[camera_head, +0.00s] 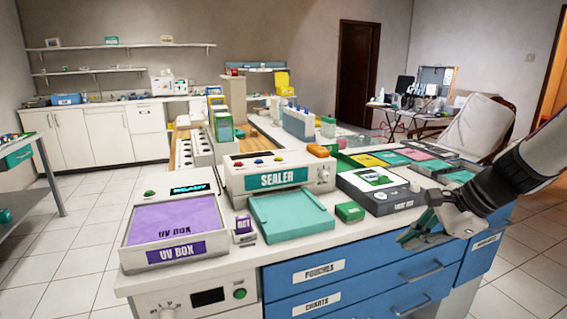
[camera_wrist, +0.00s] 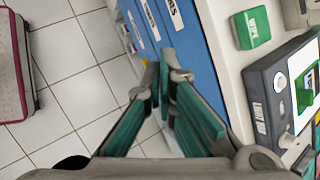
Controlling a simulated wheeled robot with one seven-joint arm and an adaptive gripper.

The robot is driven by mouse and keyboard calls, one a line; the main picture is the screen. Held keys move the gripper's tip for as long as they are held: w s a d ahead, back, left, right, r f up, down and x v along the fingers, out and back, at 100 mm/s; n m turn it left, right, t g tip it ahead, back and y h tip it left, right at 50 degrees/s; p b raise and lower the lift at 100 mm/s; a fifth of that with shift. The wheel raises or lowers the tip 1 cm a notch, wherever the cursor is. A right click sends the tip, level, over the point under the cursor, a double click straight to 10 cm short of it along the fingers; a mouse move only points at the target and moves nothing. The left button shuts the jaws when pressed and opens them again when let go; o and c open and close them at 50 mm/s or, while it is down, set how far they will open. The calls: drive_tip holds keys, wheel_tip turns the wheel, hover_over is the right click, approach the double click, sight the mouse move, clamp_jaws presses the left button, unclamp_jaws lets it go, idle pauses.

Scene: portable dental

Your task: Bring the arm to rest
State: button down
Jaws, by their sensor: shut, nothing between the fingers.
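My gripper (camera_head: 408,236) hangs at the right of the head view, just in front of the counter's front edge, near the blue drawers (camera_head: 345,283). In the wrist view my gripper (camera_wrist: 164,75) points down along the drawer fronts (camera_wrist: 180,30) with tiled floor below. Its green-padded fingers are shut with nothing between them. My arm comes in from the right edge of the head view.
The counter holds the purple UV box (camera_head: 172,222), the sealer (camera_head: 275,172), a teal tray (camera_head: 291,217), a green box (camera_head: 349,211) and a grey device with a white top (camera_head: 380,186). Tiled floor (camera_head: 60,266) is free at left.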

drive_tip(key=s+a+r+n+g+h, duration=0.1)
drive_tip(key=s+a+r+n, duration=0.15)
drive_tip(key=s, duration=0.35)
drive_tip(key=s+a+r+n+g, duration=0.1)
drive_tip(key=s+a+n, duration=0.3)
drive_tip(key=s, duration=0.2)
drive_tip(key=s+a+r+n+g+h, duration=0.1)
drive_tip(key=s+a+n, duration=0.25)
drive_tip(key=s, duration=0.25)
drive_tip(key=s+d+f+n+h, duration=0.25)
drive_tip(key=s+n, duration=0.55)
drive_tip(key=s, duration=0.6)
wheel_tip(320, 180, up, 20)
drive_tip(key=t+p, duration=0.2)
drive_tip(key=p, duration=1.5)
drive_tip(key=shift+d+f+t+h, duration=0.15)
drive_tip(key=shift+d+t+h, duration=0.05)
drive_tip(key=shift+t+h, duration=0.15)
drive_tip(key=shift+w, duration=0.1)
